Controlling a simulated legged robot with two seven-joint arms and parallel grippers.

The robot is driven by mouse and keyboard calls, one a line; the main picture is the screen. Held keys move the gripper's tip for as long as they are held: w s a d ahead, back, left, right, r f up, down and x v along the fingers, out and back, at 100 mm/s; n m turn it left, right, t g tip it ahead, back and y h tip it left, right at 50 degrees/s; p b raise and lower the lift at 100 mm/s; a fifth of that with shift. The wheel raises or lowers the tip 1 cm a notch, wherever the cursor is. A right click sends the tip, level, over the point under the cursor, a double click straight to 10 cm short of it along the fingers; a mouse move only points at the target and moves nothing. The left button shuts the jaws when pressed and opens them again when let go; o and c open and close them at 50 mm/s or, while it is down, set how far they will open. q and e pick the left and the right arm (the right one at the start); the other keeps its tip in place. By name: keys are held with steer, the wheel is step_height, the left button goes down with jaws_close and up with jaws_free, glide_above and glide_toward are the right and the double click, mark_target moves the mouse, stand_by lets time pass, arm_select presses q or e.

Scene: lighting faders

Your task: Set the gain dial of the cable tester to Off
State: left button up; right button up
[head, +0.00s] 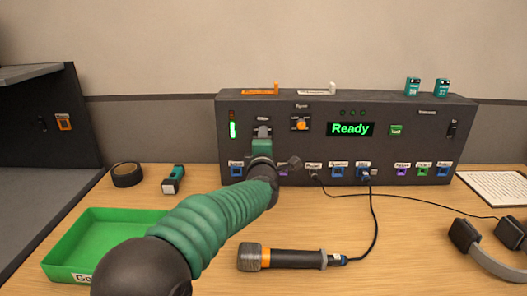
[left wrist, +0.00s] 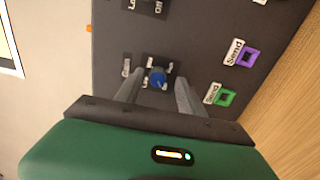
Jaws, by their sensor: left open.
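The cable tester (head: 420,112) is a dark upright panel at the back of the table, with a green "Ready" display (head: 350,129). My left gripper (left wrist: 158,92) reaches its left part; in the head view my own arm covers much of that area. In the left wrist view a blue dial (left wrist: 157,76) sits between the two open fingers, with small labels around it; the label beside it seems to read "Gain". No grip on the dial is visible, and its pointer setting is too small to read. An orange knob (head: 300,124) is right of my gripper. My right gripper is not in view.
Purple (left wrist: 243,56) and green (left wrist: 222,96) ports lie beside the dial. A green tray (head: 120,218), tape roll (head: 126,175), microphone (head: 285,258) with its cable, and headphones (head: 480,245) are on the table. Small boxes stand on the panel's top right.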

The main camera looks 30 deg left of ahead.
arm_select(q)
steer(key=p+v, duration=0.2)
steer(key=v, duration=1.4)
steer(key=shift+s, duration=0.2)
